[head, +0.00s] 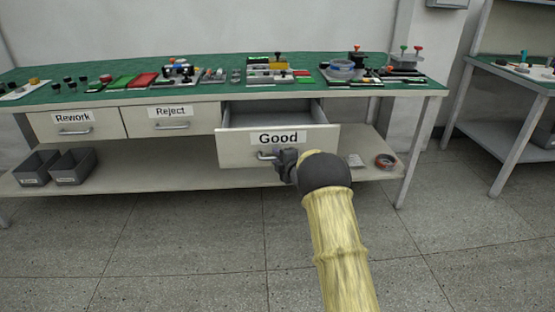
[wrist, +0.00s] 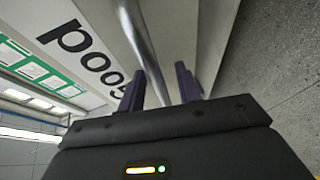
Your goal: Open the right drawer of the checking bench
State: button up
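The right drawer (head: 235,147) of the checking bench, labelled "Good", stands pulled out, and its inside (head: 270,112) shows from above. My gripper (head: 281,162) is at the bar handle on its front (head: 265,156). In the wrist view the two dark fingers (wrist: 161,88) stand apart, one on each side of the metal handle (wrist: 145,45), with narrow gaps beside the bar. The far end of the handle is hidden behind the gripper body.
The "Rework" drawer (head: 50,125) and "Reject" drawer (head: 150,125) are shut. The green bench top (head: 215,92) carries parts and fixtures. Grey bins (head: 72,167) and a red ring (head: 385,161) sit on the lower shelf. Another bench (head: 500,130) stands at right. The floor in front is clear.

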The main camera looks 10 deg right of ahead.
jog(key=p+v, duration=0.3)
jog(key=v, duration=1.4)
jog(key=shift+s, duration=0.2)
jog(key=s+a+m+g+h, duration=0.25)
jog(key=s+m+g, duration=0.35)
jog(key=s+m, duration=0.75)
jog(key=s+a+m+g+h, duration=0.1)
jog(key=s+m+g+h, duration=0.4)
jog(key=s, duration=1.4)
notch_tip(320, 180, up, 36)
jog(key=m+g+y+p, duration=0.1)
jog(key=m+y+p, duration=0.1)
jog(key=p, duration=3.5)
jog(key=shift+r, duration=0.2)
